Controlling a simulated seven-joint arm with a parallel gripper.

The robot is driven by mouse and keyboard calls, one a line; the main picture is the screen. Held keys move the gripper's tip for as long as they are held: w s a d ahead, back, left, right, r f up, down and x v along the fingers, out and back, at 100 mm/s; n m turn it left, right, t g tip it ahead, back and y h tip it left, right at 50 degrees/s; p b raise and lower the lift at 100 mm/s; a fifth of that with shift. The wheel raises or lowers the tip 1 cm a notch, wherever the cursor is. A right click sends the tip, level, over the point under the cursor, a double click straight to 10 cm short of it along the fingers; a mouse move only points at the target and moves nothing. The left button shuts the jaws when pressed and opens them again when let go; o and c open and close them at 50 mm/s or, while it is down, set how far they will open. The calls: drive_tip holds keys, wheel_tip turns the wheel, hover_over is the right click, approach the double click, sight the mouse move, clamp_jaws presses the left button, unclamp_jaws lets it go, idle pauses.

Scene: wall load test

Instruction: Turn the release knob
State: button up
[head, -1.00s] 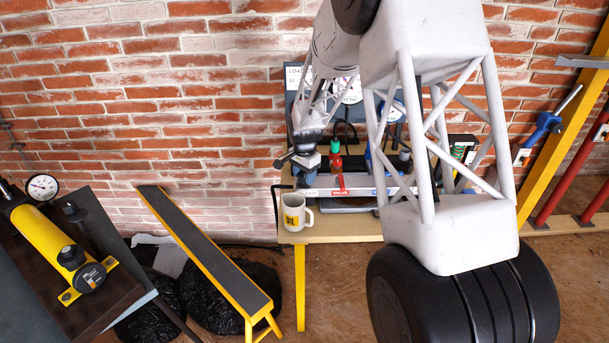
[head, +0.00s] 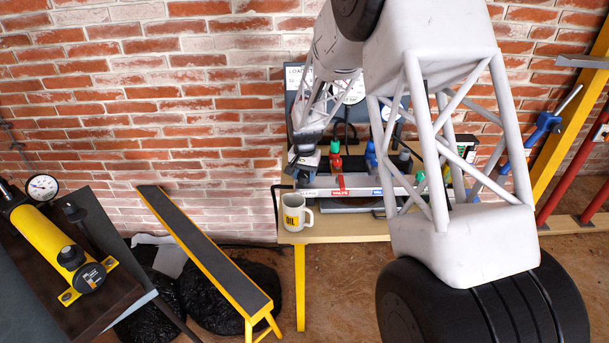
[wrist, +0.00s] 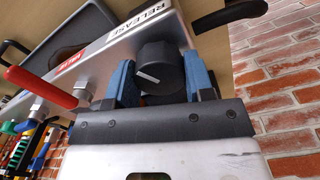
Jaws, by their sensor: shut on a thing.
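The release knob (wrist: 160,68) is a black round knob with a white mark line, on the silver panel (wrist: 95,62) beside the printed word RELEASE. In the wrist view, my gripper (wrist: 160,80) has its blue fingers on both sides of the knob and is shut on it. In the head view, my gripper (head: 303,172) is at the left end of the panel on the workbench, and the knob is hidden there.
A red-handled lever (wrist: 40,87) sticks out of the panel near the knob. A white mug (head: 296,212) stands at the bench's (head: 345,230) front left corner, just below my gripper. A brick wall rises behind.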

sight(304, 174)
drive_tip(key=n, duration=1.2)
drive_tip(key=shift+s, duration=0.1)
drive_tip(key=shift+n, duration=0.3)
drive_tip(key=o, duration=0.9)
drive_tip(key=shift+o, duration=0.2)
wheel_tip(304, 174, up, 7)
drive_tip(key=shift+f, duration=0.1)
drive_tip(key=shift+r, duration=0.5)
